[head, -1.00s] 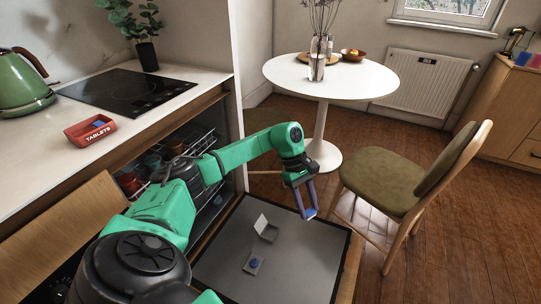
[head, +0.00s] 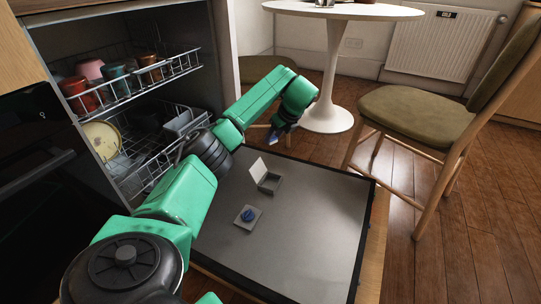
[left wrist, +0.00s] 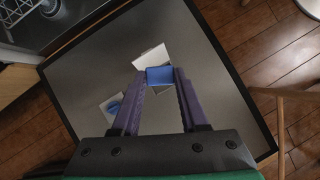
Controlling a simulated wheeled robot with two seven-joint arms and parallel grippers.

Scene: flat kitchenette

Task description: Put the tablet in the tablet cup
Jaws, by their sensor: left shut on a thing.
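A blue block-shaped tablet (left wrist: 160,75) is between the purple fingertips of my left gripper (left wrist: 160,79) in the left wrist view. In the head view my left gripper (head: 274,138) hangs above the far part of the open dishwasher door, seen small, with a blue tip. The tablet cup (head: 269,184) is a small grey compartment in the door with its white lid (head: 258,167) standing open. In the left wrist view the lid (left wrist: 151,57) shows just behind the tablet, which partly hides the cup. The tablet is apart from the cup in the head view. My right gripper is out of view.
A grey plate with a round blue cap (head: 248,215) lies near the cup on the lowered door (head: 310,225). The dishwasher racks (head: 135,88) hold several cups and a yellow plate (head: 101,139). A chair (head: 418,115) and a white table (head: 345,9) stand beyond.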

